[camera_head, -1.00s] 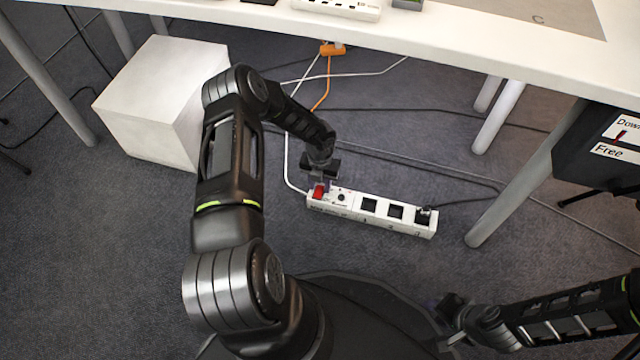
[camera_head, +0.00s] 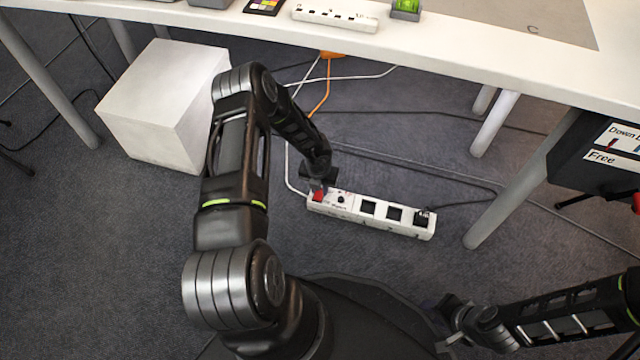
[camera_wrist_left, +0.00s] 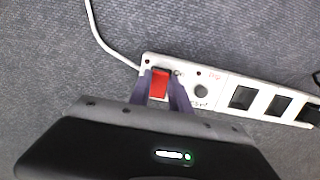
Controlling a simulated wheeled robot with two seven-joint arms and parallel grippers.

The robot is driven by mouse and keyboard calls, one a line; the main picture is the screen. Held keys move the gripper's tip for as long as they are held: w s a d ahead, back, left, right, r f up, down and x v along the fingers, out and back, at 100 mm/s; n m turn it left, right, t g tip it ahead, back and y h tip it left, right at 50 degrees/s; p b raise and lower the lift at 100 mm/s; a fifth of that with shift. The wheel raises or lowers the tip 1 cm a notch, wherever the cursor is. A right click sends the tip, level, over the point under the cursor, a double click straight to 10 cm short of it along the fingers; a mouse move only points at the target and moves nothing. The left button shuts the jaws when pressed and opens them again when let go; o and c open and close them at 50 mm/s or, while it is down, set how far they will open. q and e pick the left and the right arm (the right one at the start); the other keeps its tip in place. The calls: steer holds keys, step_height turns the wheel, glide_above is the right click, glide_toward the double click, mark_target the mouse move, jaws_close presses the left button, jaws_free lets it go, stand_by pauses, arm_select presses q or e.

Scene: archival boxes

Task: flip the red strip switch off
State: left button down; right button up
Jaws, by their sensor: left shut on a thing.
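The white power strip (camera_head: 381,214) lies on the carpet under the table. Its red switch (camera_head: 317,195) is at the left end, partly covered by my left gripper (camera_head: 319,187) in the head view. In the left wrist view the red switch (camera_wrist_left: 160,84) shows between the two fingertips of my left gripper (camera_wrist_left: 160,85). The fingers are at the strip's left end, one on each side of the switch, and are shut on it. My right gripper (camera_head: 447,312) is at the lower right, away from the strip; its finger opening is too small to read.
A white box (camera_head: 160,105) stands left of my left arm. The white table (camera_head: 440,50) carries another strip (camera_head: 335,17). Table legs (camera_head: 520,175) stand to the right. Carpet in front is partly clear.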

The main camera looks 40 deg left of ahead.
arm_select(q)
steer(key=shift+r, duration=0.1)
stand_by(0.3)
steer(key=c, duration=1.2)
jaws_free()
steer(key=shift+a, duration=0.1)
